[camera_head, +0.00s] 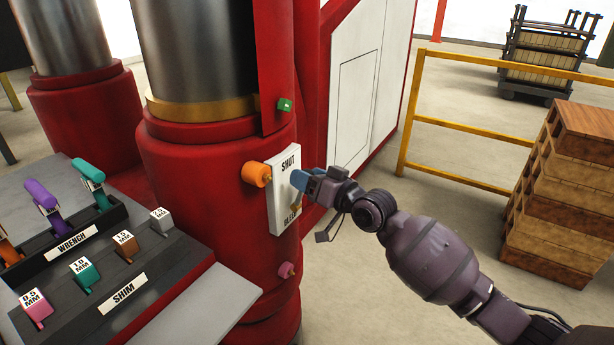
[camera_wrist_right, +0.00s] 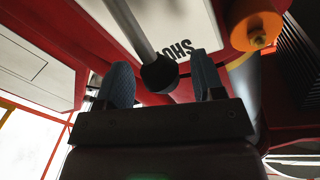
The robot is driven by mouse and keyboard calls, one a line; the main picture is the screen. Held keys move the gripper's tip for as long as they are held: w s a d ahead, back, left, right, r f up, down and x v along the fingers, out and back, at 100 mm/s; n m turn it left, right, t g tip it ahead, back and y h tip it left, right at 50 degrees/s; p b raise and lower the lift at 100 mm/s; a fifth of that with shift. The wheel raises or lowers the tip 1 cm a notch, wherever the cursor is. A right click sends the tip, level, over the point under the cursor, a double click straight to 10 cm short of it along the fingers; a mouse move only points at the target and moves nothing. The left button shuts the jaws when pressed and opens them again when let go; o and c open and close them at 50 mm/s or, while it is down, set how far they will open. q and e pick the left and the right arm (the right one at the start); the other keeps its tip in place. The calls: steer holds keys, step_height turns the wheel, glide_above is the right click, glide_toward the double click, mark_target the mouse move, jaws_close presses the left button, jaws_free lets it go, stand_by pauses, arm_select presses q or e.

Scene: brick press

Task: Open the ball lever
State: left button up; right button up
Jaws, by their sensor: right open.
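The ball lever shows in the right wrist view as a grey rod ending in a black ball (camera_wrist_right: 160,73). My right gripper (camera_head: 299,181) is at the panel's right side, with blue fingertips. It is open, and in the wrist view the ball sits between its two fingers, with a gap on each side. In the head view the gripper hides most of the lever. My left gripper is not in view.
An orange knob (camera_head: 256,174) sticks out left of the panel. A pink knob (camera_head: 287,270) is lower and a green one (camera_head: 285,104) higher. A rack with wrenches and shims (camera_head: 150,262) stands at left. A yellow railing (camera_head: 470,131) and wooden crates (camera_head: 556,190) are at right.

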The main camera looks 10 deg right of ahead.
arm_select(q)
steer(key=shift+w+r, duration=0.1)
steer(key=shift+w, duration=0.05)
arm_select(e)
steer(key=shift+w+a, duration=0.2)
steer(key=shift+w, duration=0.05)
